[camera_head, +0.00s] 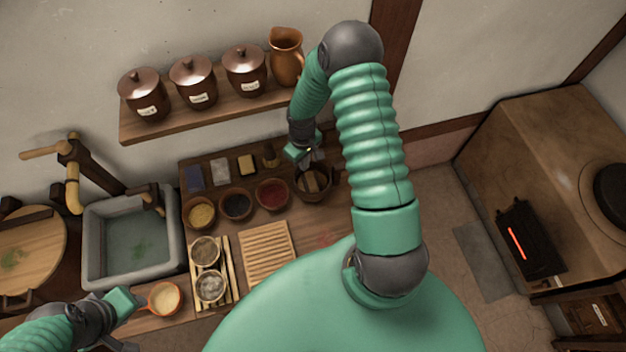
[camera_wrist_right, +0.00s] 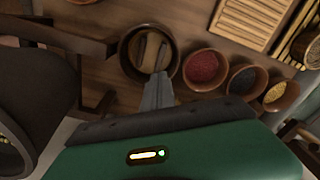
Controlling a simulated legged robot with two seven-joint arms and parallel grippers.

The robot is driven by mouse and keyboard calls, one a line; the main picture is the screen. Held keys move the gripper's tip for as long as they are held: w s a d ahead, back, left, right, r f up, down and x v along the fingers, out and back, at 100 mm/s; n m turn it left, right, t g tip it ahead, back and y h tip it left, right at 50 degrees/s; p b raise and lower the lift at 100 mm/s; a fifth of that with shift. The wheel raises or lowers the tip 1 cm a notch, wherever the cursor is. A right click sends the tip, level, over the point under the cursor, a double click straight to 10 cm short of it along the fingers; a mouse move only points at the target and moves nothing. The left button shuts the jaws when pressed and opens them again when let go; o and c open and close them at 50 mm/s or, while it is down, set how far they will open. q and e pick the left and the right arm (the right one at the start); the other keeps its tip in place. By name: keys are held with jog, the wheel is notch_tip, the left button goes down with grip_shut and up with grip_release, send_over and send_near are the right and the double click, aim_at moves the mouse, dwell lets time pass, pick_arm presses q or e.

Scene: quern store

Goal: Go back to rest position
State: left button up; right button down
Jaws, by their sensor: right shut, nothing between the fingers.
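My right gripper (camera_head: 312,162) is shut and empty, over the far right of the wooden counter, above a dark round bowl (camera_head: 313,184) that holds brown pieces. In the right wrist view, the closed fingertips (camera_wrist_right: 158,92) overlap the near part of this bowl (camera_wrist_right: 125,62); I cannot tell whether they touch it. My right arm arches high across the head view. My left gripper (camera_head: 122,302) is at the lower left, beside the handle of an orange pan (camera_head: 165,298). Its fingers are not clear, so its opening cannot be told.
Bowls of red (camera_head: 272,194), dark (camera_head: 236,206) and yellow (camera_head: 201,213) contents stand left of the dark bowl. A slatted board (camera_head: 267,252) lies nearer. A shelf (camera_head: 210,112) with lidded jars and a jug (camera_head: 286,56) hangs behind. A stone sink (camera_head: 91,250) is left.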

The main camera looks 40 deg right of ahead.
jog(key=s+a+r+t+b, duration=0.1)
jog(key=s+a+r+b, duration=0.2)
jog(key=a, duration=0.5)
jog(key=s+a+r+t+b, duration=0.1)
jog(key=s+a+r+b, duration=0.3)
jog(key=a+r+b, duration=0.2)
notch_tip(320, 180, up, 2)
jog(key=a, duration=0.2)
jog(key=shift+s+a+t, duration=0.3)
jog(key=shift+a, duration=0.1)
jog(key=shift+d, duration=0.1)
